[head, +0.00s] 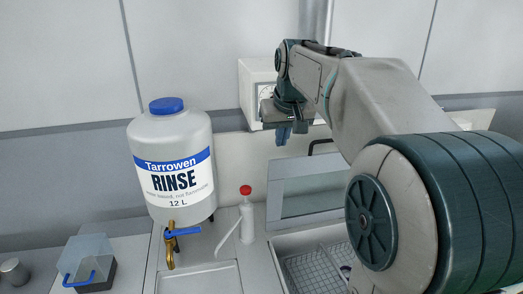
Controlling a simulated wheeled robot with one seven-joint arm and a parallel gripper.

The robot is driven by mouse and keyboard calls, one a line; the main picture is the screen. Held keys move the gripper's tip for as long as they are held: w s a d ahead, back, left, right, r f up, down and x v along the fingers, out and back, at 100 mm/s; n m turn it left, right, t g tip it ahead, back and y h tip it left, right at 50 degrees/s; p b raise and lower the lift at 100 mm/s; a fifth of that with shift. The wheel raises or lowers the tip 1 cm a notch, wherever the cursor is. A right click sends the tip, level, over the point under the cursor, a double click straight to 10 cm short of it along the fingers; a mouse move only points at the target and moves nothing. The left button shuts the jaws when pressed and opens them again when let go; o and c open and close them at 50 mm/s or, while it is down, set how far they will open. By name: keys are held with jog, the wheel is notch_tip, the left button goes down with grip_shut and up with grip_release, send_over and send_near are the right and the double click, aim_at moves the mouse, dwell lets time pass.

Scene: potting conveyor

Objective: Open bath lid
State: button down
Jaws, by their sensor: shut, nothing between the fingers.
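The bath (283,260) is an open metal basin at the lower middle, with a wire mesh basket (310,272) inside. Its lid (306,190), a grey-framed panel with a see-through pane, stands raised at the back of the basin. A dark handle (321,142) shows at the lid's upper edge. My arm hides the right part of the bath and lid. My gripper (284,138) points down, shut and empty, in the air above and left of the handle. It appears apart from the lid.
A large white Rinse jug (172,196) with a brass tap (170,247) stands left. A red-capped bottle (247,218) stands between jug and bath. A clear-lidded box (93,272) sits at lower left. A white box (252,85) is on the wall behind my gripper.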

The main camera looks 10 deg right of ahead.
jog(key=w, duration=0.3)
jog(key=p, duration=0.1)
send_over(276, 176)
jog(key=w, duration=0.1)
notch_tip(276, 176, down, 8)
jog(key=shift+w+d+f, duration=0.1)
jog(key=shift+d+f, duration=0.05)
